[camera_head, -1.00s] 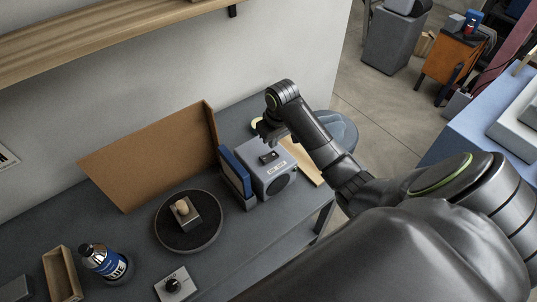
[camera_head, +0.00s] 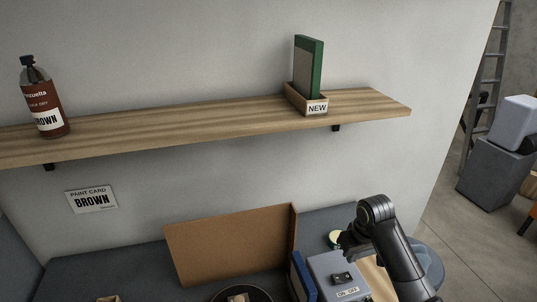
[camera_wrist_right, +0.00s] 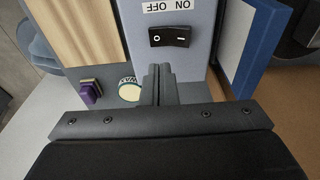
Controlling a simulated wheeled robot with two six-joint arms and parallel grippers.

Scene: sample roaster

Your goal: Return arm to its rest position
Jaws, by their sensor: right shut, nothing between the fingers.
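My right arm reaches in from the lower right of the head view. Its gripper (camera_head: 348,244) hangs above and just behind the grey box (camera_head: 326,264) with a black rocker switch (camera_head: 342,278) and an ON OFF label. In the right wrist view the gripper (camera_wrist_right: 157,72) is shut and empty, its fingertips close below the switch (camera_wrist_right: 169,37) in the picture. I cannot tell whether they touch the box (camera_wrist_right: 200,62). My left gripper is out of view.
A blue panel (camera_head: 303,277) stands beside the box, with a brown board (camera_head: 228,245) behind. A wooden shelf (camera_head: 200,120) above holds a brown-labelled bottle (camera_head: 42,98) and a NEW holder (camera_head: 307,101) with a green-edged item. A round dark turntable (camera_head: 222,295) is cut off below.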

